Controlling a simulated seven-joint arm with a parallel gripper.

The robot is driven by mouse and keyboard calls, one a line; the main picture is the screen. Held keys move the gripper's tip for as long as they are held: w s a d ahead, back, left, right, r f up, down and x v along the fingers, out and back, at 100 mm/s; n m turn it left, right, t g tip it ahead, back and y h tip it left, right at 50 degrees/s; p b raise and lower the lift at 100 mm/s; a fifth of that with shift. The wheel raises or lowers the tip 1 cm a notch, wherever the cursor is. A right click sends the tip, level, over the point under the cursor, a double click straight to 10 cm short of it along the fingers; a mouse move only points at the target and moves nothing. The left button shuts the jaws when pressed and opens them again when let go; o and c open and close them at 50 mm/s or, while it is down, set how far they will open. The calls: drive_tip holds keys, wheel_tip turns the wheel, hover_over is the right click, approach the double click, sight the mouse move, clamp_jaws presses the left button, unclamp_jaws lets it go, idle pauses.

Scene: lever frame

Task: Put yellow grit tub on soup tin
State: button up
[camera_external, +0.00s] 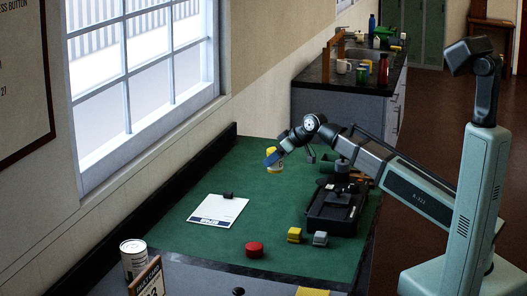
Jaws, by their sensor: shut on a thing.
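The yellow grit tub (274,167) is at the far part of the green mat, left of my arm. My gripper (273,158) is shut on it, with a blue part across the tub's side. I cannot tell whether the tub touches the mat or hangs just above it. A pale cylindrical tin (133,262), which looks like the soup tin, stands upright at the near left corner, well away from my gripper. Its top shows and looks clear. A wooden sign partly covers its lower right side.
The green mat (205,175) has a clipboard (217,210), a red round object (254,249), a yellow block (294,234), a grey block (320,238) and a black tray (337,210). The brown sign (147,278) stands close beside the tin. A window wall borders the left.

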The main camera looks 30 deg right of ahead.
drive_tip(key=shift+r, duration=0.5)
drive_tip(key=s+a+r+n+g+y, duration=0.1)
drive_tip(key=s+a, duration=0.4)
drive_tip(key=a, duration=0.3)
drive_tip(key=s+a+n+g+y, duration=0.1)
drive_tip(key=s+a+n, duration=0.1)
drive_tip(key=s+a, duration=0.5)
drive_tip(key=s+a+r+n+y, duration=0.1)
drive_tip(key=s+a, duration=0.2)
drive_tip(key=a, duration=0.7)
wheel_tip(320, 180, up, 9)
drive_tip(key=n+g, duration=0.3)
drive_tip(key=n, duration=0.2)
hover_over(133, 246)
drive_tip(key=shift+y, duration=0.3)
drive_tip(key=shift+f, duration=4.85)
drive_tip(key=shift+f, duration=0.1)
drive_tip(key=o, duration=1.3)
drive_tip(key=shift+c, duration=0.2)
